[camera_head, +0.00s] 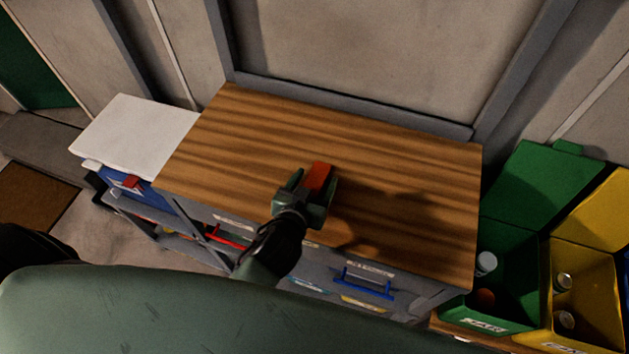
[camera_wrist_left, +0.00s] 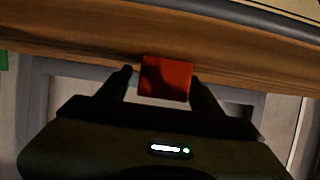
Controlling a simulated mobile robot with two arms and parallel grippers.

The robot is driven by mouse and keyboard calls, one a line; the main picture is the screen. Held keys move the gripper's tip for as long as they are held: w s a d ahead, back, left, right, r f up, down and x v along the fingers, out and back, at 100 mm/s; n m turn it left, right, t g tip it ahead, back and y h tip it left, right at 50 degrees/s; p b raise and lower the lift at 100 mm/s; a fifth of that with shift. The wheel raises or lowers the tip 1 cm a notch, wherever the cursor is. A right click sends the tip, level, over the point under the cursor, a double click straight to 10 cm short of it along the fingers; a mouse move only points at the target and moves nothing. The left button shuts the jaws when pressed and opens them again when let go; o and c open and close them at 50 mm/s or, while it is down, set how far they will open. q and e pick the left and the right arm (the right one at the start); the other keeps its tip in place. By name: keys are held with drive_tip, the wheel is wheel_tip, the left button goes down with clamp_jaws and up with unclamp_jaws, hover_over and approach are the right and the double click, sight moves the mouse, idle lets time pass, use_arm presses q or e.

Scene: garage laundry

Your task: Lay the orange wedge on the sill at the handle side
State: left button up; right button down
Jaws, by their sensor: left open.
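The orange wedge (camera_head: 319,176) shows as a red-orange block at the wooden bench top, near its front edge. My left gripper (camera_head: 314,184) is open, with one finger on each side of the wedge. In the left wrist view the wedge (camera_wrist_left: 165,78) sits between the two fingertips, with small gaps hard to judge in the dark. Its underside is hidden, so I cannot tell whether it rests on the wood. A grey ledge (camera_head: 40,140) lies below a green panel (camera_head: 32,62) at the far left; I cannot tell whether it is the sill. No handle shows there. My right gripper is out of view.
The wooden bench top (camera_head: 400,160) is otherwise clear. Below its front are grey drawers with a blue handle (camera_head: 366,284). A white-topped unit (camera_head: 135,128) stands left. Open green (camera_head: 535,200) and yellow (camera_head: 590,275) bins holding cans stand right. A brown mat (camera_head: 35,195) lies left.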

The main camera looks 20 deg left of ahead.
use_arm(q)
clamp_jaws()
drive_tip(key=shift+r, duration=0.1)
